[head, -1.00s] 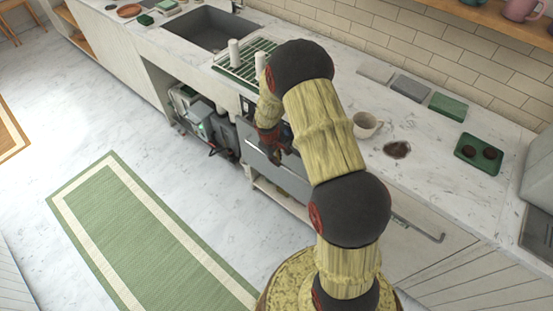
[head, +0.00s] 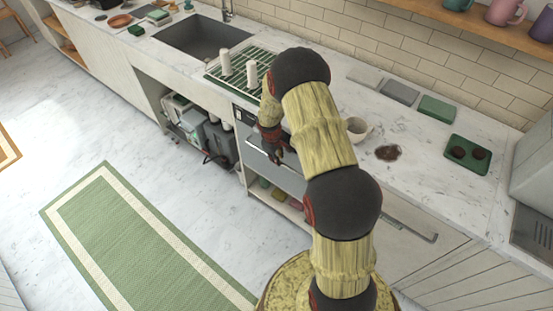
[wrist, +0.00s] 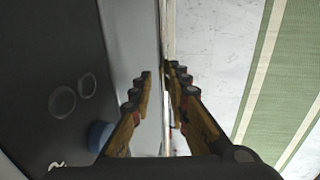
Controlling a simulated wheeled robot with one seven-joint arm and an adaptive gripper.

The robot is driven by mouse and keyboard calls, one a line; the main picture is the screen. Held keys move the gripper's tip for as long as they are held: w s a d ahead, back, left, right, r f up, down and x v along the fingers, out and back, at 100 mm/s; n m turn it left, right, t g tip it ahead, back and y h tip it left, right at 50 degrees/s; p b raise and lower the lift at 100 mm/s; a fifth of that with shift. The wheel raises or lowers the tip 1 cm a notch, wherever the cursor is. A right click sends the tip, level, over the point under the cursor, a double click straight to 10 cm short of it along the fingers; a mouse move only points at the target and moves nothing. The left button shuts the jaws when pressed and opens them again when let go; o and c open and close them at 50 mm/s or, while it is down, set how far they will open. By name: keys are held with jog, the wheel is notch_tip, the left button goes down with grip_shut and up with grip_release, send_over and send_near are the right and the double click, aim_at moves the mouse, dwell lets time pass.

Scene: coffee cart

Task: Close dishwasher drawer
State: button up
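The dishwasher drawer's grey front (head: 290,179) is below the counter in the head view, partly hidden by my arm. It looks close to the cabinet front; I cannot tell whether a gap is left. My gripper (head: 274,158) is at this front, pointing down. In the wrist view, its two fingers (wrist: 160,71) are slightly apart with nothing clearly held between them. A grey panel (wrist: 130,40) lies behind and left of the fingers, with a dark surface carrying two rings further left. I cannot tell whether the fingers touch the front.
A shelf with coloured items (head: 263,184) is below the drawer. An open bay with machines (head: 190,122) is to the left. The floor by the green rug (head: 120,240) is clear.

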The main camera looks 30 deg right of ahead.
jog(key=o, duration=0.4)
jog(key=shift+d, duration=0.1)
jog(key=shift+c, duration=0.2)
jog(key=shift+r, duration=0.1)
notch_tip(320, 180, up, 12)
jog(key=a, duration=0.2)
jog(key=shift+s+a+f, duration=0.15)
jog(key=shift+s+f, duration=0.1)
jog(key=shift+s, duration=0.15)
